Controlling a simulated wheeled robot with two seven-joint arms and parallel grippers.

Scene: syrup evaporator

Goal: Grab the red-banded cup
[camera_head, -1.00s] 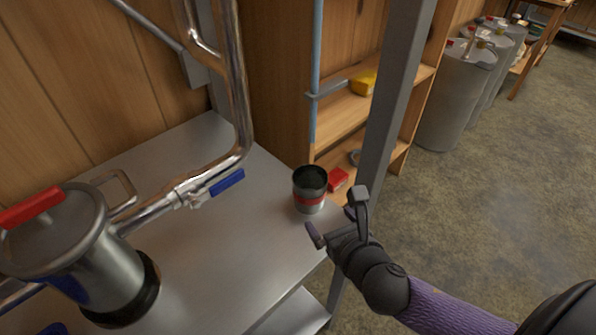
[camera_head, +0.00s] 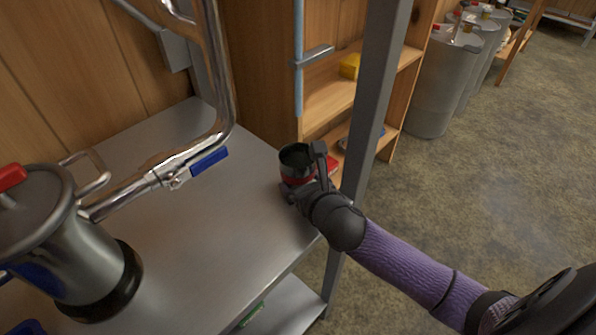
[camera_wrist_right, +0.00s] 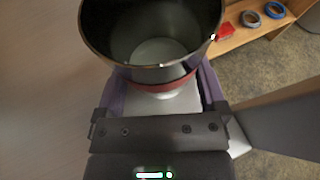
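The red-banded cup (camera_head: 296,160) is a dark metal cup with a red band, upright near the right corner of the metal table. My right gripper (camera_head: 305,173) is at the cup, with one finger on its near left side and the other on its right. In the right wrist view the cup (camera_wrist_right: 150,68) fills the space between the two purple-padded fingers (camera_wrist_right: 160,95); its hollow inside and part of the red band show. The fingers are spread around the cup; firm contact is not visible. My left gripper is not in view.
The metal table (camera_head: 215,225) has clear room left of the cup. A lidded metal pot (camera_head: 75,245) and a pipe with a blue-handled valve (camera_head: 208,160) stand left. A grey post (camera_head: 375,100) rises close right of the cup, before a wooden shelf (camera_head: 335,100).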

